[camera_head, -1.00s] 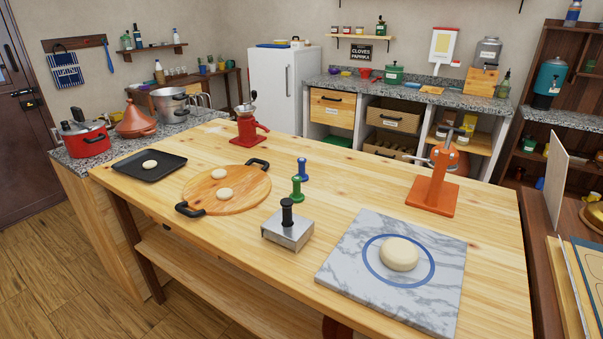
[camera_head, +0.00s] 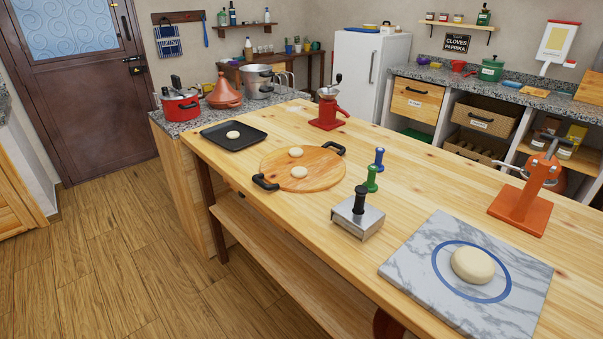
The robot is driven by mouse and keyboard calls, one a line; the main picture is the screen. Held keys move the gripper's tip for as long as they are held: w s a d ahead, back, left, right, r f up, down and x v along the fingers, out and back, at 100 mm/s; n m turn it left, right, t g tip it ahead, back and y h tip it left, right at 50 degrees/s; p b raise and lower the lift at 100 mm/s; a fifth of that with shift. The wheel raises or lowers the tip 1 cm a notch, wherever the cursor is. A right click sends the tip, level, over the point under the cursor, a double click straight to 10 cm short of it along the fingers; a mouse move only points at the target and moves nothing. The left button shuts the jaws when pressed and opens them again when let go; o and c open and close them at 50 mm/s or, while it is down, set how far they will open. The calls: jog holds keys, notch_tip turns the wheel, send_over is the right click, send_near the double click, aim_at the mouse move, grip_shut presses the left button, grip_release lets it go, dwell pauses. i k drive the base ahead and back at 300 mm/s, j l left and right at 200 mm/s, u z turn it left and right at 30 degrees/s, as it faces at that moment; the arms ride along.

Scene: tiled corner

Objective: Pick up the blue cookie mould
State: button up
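The blue cookie mould (camera_head: 379,158) stands upright on the wooden table, a small piece with a knob-like handle. A green mould (camera_head: 370,179) of similar shape stands just in front of it. A metal block-shaped mould with a black handle (camera_head: 358,216) stands nearer the table's front edge. The blue mould's lower part is partly hidden by the green one. My gripper is not in view.
The wooden table (camera_head: 430,178) also bears a round board (camera_head: 325,180) with dough pieces, a black tray (camera_head: 226,139), a red grinder (camera_head: 328,112), a marble slab (camera_head: 420,262) with dough and an orange press (camera_head: 522,205). Open floor (camera_head: 110,240) lies at left.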

aim_at(379, 152)
jog(key=i+j+u, duration=0.1)
jog(key=i+j, duration=0.15)
jog(key=i, duration=0.2)
jog(key=i+j, duration=0.25)
jog(key=i, duration=0.2)
jog(key=u, duration=0.05)
